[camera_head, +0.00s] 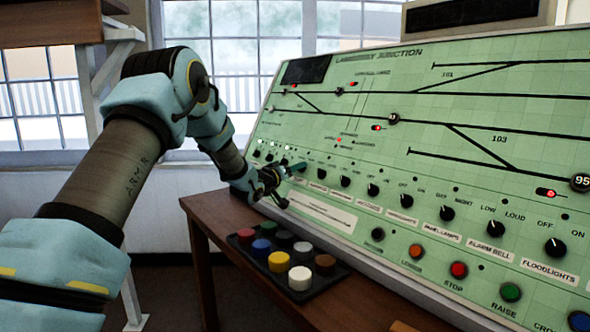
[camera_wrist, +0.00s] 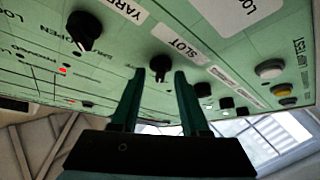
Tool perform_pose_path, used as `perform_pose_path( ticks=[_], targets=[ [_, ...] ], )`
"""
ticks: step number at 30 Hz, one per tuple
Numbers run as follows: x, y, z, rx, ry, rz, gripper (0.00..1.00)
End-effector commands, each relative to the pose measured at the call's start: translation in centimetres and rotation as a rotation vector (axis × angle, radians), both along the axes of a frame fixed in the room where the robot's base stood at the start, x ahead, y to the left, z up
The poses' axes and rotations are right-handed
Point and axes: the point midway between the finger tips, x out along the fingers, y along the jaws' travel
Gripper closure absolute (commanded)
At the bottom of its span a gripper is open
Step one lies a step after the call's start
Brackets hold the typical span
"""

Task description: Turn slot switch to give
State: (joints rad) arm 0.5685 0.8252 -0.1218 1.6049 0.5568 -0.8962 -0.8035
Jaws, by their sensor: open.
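The slot switch (camera_wrist: 160,65) is a black rotary knob on the green panel, beside a white label reading SLOT. My gripper (camera_wrist: 157,78) is open, with its two dark green fingers to either side of the knob's lower part in the wrist view. I cannot tell whether the fingers touch the knob. The knob's pointer appears to face the bottom of the wrist picture; its position markings are not readable. In the head view my gripper (camera_head: 282,174) is at the left part of the panel, and it hides the slot switch or makes it hard to pick out.
Another black knob (camera_wrist: 84,30) with a YARD label is close by in the wrist view. A row of knobs continues right along the panel (camera_head: 330,215). A black tray (camera_head: 318,287) of coloured round pieces lies on the brown table (camera_head: 205,215) below my gripper.

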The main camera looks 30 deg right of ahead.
Motion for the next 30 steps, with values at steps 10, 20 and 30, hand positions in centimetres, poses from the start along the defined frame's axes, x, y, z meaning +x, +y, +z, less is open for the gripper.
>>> perform_pose_path(
  ticks=[10, 20, 30],
  targets=[
    [-0.01, 0.05, -0.02, 0.0, 0.0, 0.001, 0.8],
    [0.0, 0.07, -0.02, 0.0, 0.0, 0.001, 1.0],
    [0.02, 0.09, -0.06, 0.001, -0.003, -0.001, 1.0]
  ],
)
